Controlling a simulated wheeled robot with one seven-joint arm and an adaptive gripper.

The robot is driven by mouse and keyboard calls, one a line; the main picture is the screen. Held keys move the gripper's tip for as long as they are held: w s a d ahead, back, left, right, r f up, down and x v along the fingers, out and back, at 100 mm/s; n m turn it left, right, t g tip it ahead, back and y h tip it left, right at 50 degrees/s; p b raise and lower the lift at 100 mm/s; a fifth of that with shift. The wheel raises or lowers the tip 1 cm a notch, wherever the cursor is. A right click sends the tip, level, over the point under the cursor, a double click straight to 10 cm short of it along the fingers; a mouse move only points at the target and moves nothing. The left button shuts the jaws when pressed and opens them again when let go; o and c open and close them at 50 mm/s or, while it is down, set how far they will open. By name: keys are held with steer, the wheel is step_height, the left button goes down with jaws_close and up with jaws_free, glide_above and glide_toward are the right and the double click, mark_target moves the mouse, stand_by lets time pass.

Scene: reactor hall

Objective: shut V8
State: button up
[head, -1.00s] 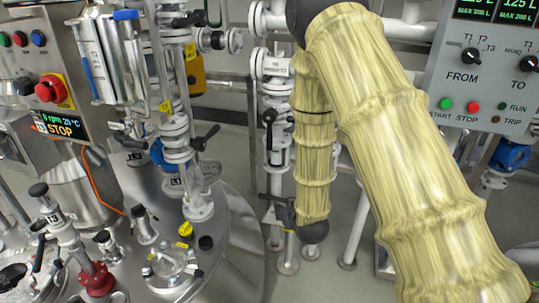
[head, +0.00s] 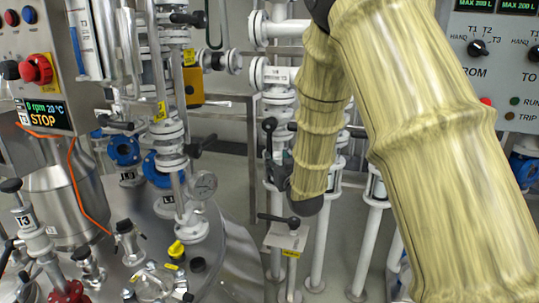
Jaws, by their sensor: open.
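My arm hangs in front of the white pipework, and its dark lower joint ends just above a small plate. I cannot read the label V8 on any valve. A valve with a dark horizontal lever (head: 278,218) stands just left of and below my arm's lower joint. It sits on a pale plate (head: 283,239) with a yellow tag (head: 291,254), whose text is too small to read. Contact with either lever cannot be seen.
A stirrer panel (head: 47,117) reads STOP. A control panel (head: 487,75) stands at the right. White vertical pipes (head: 368,235) rise behind my arm. Grey floor shows between them.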

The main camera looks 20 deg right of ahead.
mark_target(271, 151)
steer(key=w+b, duration=0.2)
steer(key=w, duration=0.7)
jaws_close()
